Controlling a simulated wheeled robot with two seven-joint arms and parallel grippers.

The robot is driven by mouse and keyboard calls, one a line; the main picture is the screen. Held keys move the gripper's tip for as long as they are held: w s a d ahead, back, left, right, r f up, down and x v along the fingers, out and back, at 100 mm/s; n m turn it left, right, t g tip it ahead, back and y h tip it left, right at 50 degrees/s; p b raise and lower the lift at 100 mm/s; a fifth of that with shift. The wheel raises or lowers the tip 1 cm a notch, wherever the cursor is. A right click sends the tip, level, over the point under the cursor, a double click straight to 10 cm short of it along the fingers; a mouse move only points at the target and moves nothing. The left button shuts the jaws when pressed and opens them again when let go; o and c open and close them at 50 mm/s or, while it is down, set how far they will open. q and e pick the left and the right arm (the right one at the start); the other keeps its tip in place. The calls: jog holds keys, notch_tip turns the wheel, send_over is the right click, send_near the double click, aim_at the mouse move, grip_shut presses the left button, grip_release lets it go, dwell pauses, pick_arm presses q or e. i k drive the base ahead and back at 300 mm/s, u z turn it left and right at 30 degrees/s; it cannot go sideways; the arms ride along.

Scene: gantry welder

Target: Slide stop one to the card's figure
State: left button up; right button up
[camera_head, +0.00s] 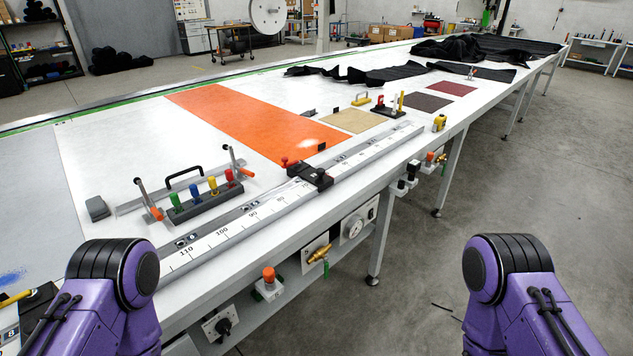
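A long pale rail with a printed scale (222,232) runs along the table's near edge, with figures such as 110, 100 and 90 readable toward its left end. A black sliding stop (312,176) with a red knob sits across the rail, right of the readable figures. I cannot read a number on it, so I cannot tell whether it is stop one. No card with a clearly readable figure shows. Only my purple arm links show at the lower left and lower right; both grippers are out of view.
A grey block with coloured knobs (206,203) and upright-handled clamps stand behind the rail's left part. An orange sheet (245,120) lies across the white table (120,150). The floor to the right is mostly clear.

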aim_at(318, 177)
jog(key=k, duration=0.55)
jog(key=z, duration=0.6)
jog(key=i, duration=1.3)
jog(key=u, duration=0.85)
